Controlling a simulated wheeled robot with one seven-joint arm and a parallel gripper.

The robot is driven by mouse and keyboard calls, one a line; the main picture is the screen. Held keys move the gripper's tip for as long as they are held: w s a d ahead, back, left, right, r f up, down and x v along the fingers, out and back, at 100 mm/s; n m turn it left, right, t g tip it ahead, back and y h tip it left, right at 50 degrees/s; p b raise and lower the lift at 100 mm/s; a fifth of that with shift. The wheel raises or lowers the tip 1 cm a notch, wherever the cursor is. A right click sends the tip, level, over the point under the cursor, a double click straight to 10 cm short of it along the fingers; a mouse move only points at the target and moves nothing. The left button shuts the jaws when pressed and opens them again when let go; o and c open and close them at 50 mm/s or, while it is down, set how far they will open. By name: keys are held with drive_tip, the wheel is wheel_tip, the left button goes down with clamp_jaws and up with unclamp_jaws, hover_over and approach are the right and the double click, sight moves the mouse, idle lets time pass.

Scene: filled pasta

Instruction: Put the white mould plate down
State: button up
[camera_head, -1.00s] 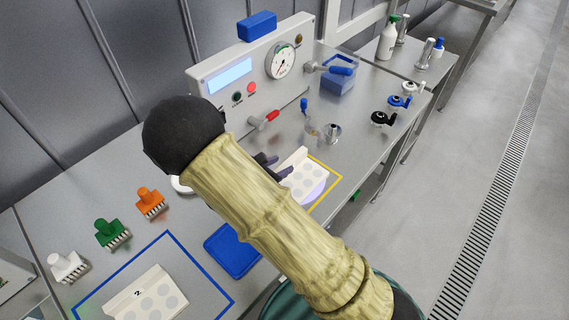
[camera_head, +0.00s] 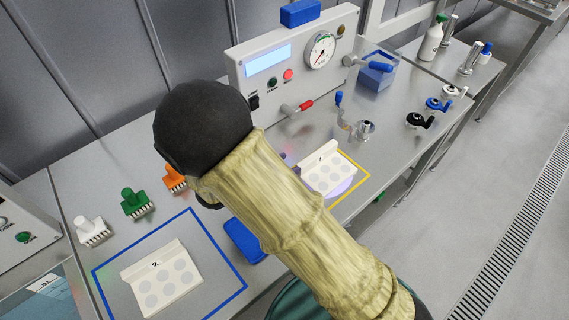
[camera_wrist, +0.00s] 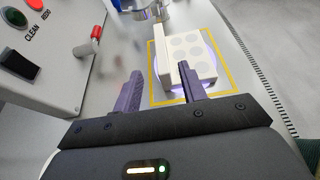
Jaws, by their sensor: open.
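A white mould plate marked 1 (camera_head: 327,172), with pale round recesses and a raised edge, lies inside the yellow outline on the steel table. It also shows in the wrist view (camera_wrist: 194,57), just ahead of the fingers. My gripper (camera_wrist: 160,73) is open and empty. Its purple fingers appear on either side of the plate's raised edge, the right one overlapping the plate in the picture; I cannot tell the exact gap. A second white plate marked 2 (camera_head: 163,278) lies inside the blue outline.
A machine with a gauge and red-tipped lever (camera_head: 297,108) stands behind the plate. A metal cylinder (camera_head: 365,130) is just beyond it. A blue tray (camera_head: 243,240) lies partly behind my arm.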

drive_tip(key=s+d+r+m+g+y, duration=0.2)
drive_tip(key=d+m, duration=0.4)
drive_tip(key=m, duration=0.3)
drive_tip(key=s+d+r+m+g+y, duration=0.2)
drive_tip(key=s+d+m+y, duration=0.1)
drive_tip(key=d+m, duration=0.4)
drive_tip(key=s+d+r+m+g+y, duration=0.2)
drive_tip(key=d+m, duration=0.5)
drive_tip(key=m, duration=0.4)
drive_tip(key=shift+s+g+y, duration=0.4)
drive_tip(key=shift+s+y, duration=0.25)
drive_tip(key=shift+y, duration=0.55)
drive_tip(key=shift+r, duration=0.15)
drive_tip(key=shift+w+p+v, duration=0.25)
drive_tip(key=shift+p+v, duration=0.85)
drive_tip(key=shift+p, duration=0.05)
